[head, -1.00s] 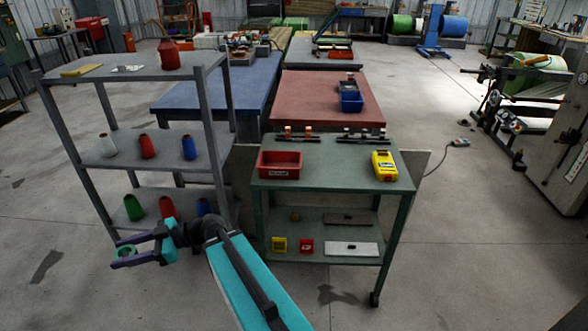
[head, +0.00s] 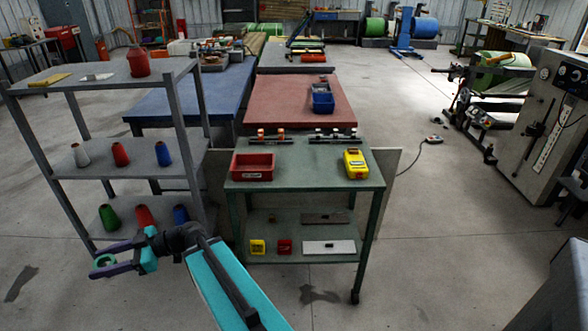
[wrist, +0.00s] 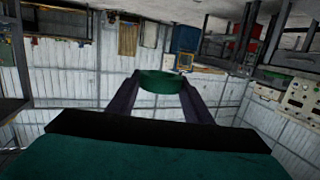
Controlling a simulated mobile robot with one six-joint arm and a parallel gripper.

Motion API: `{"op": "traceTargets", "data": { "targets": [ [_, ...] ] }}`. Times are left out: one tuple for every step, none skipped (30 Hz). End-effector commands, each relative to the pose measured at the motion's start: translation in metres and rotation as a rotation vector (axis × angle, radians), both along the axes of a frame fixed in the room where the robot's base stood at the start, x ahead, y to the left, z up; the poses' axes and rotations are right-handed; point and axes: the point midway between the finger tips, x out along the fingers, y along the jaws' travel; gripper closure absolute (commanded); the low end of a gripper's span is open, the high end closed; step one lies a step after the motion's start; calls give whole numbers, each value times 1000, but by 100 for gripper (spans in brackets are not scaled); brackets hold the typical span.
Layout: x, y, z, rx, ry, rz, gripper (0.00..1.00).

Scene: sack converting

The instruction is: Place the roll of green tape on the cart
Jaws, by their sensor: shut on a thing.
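My gripper (head: 103,260) is at the lower left in the head view, in front of the grey shelf. Its purple fingers are shut on the roll of green tape (head: 106,259), which it holds in the air. The wrist view also shows the green tape roll (wrist: 161,81) between the two fingertips. The green cart (head: 300,190) stands to the right of my gripper, apart from it. Its top carries a red bin (head: 253,174) at the left and a yellow device (head: 356,164) at the right, with bare surface between them.
The grey shelf (head: 110,80) with several thread cones stands left of the cart. The cart's lower shelf (head: 285,228) holds small yellow and red items and a pale plate. A red table (head: 290,100) and a blue table (head: 190,95) are behind. Floor to the right is open.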

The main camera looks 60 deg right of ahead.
Motion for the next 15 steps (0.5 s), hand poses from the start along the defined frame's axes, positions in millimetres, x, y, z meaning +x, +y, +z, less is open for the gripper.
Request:
{"op": "traceTargets", "data": {
  "targets": [
    [6, -6, 1, 0, -1, -24, 76],
    [10, -10, 2, 1, -1, -43, 76],
    [16, -16, 4, 0, -1, -72, 76],
    [21, -20, 5, 1, -1, -95, 76],
    [27, -26, 6, 1, -1, -121, 76],
    [34, -35, 8, 1, 0, -159, 76],
    [40, -43, 10, 1, -1, -189, 76],
    [46, -51, 12, -1, -1, -221, 76],
    [53, -63, 14, 0, -2, -266, 76],
    [59, -72, 16, 0, -1, -301, 76],
    [64, -82, 18, 0, -2, -336, 76],
    [70, -96, 21, 1, -1, -382, 76],
    [75, -107, 23, 1, -1, -418, 76],
    [79, -118, 25, 1, -1, -454, 76],
    [84, -134, 28, 1, -1, -501, 76]
  ]
}}
